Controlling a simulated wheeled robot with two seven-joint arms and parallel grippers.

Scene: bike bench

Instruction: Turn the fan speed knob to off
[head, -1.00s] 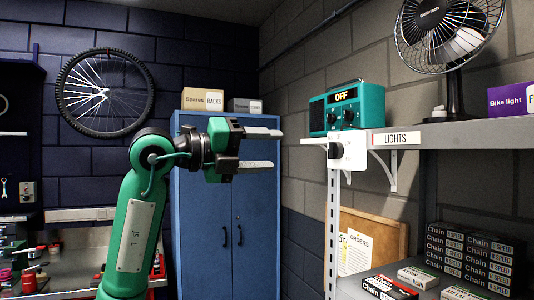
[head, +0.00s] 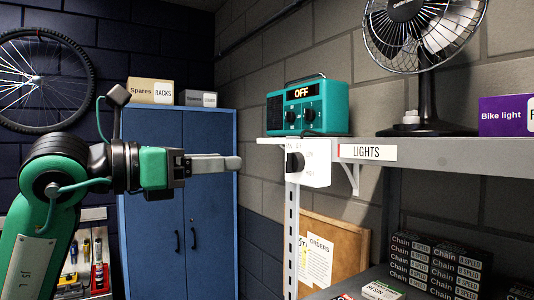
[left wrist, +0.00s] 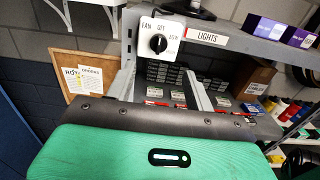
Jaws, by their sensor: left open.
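The fan speed knob (head: 295,163) is a black round knob on a white plate (head: 318,165) at the shelf's front left corner. In the left wrist view the knob (left wrist: 158,44) sits amid printed labels including FAN, OFF and LOW; I cannot tell its exact setting. My left gripper (head: 215,163) points right toward the knob, at about its height in the picture, with a gap between. Its two fingers overlap in the head view. In the left wrist view the gripper (left wrist: 163,88) is open and empty, below the knob. The desk fan (head: 425,45) stands on the shelf.
A teal radio (head: 308,107) showing OFF stands on the shelf above the knob. A LIGHTS label (head: 367,152) is right of the plate. A shelf bracket and upright (head: 291,240) are below. A blue cabinet (head: 180,200) stands behind my left arm.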

